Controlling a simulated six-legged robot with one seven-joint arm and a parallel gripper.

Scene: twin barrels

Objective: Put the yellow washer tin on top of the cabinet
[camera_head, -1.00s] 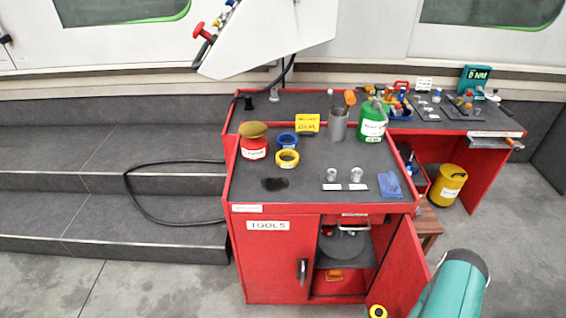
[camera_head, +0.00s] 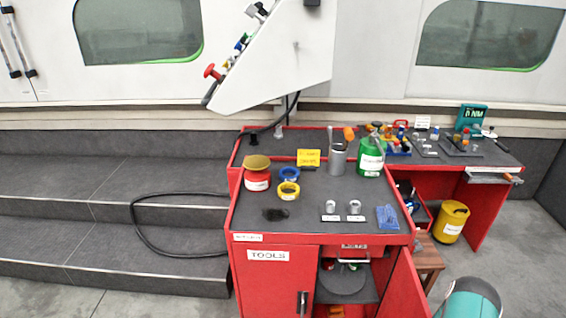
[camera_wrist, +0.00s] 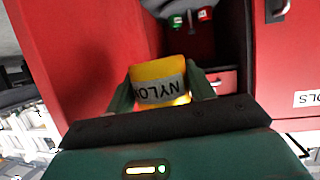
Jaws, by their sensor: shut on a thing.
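In the head view the cabinet (camera_head: 268,278) stands in the middle, marked TOOLS, with a dark flat top (camera_head: 300,226). The tin and my gripper are outside the head view; only part of my teal arm shows at lower right.
The cabinet top holds a red jar (camera_head: 257,180), blue and yellow rings, a grey cup (camera_head: 338,160), a green can (camera_head: 371,157), small metal parts and a blue cloth (camera_head: 388,217). Its front middle is fairly clear. The open door (camera_head: 404,286) juts forward. A yellow canister (camera_head: 451,222) stands right.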

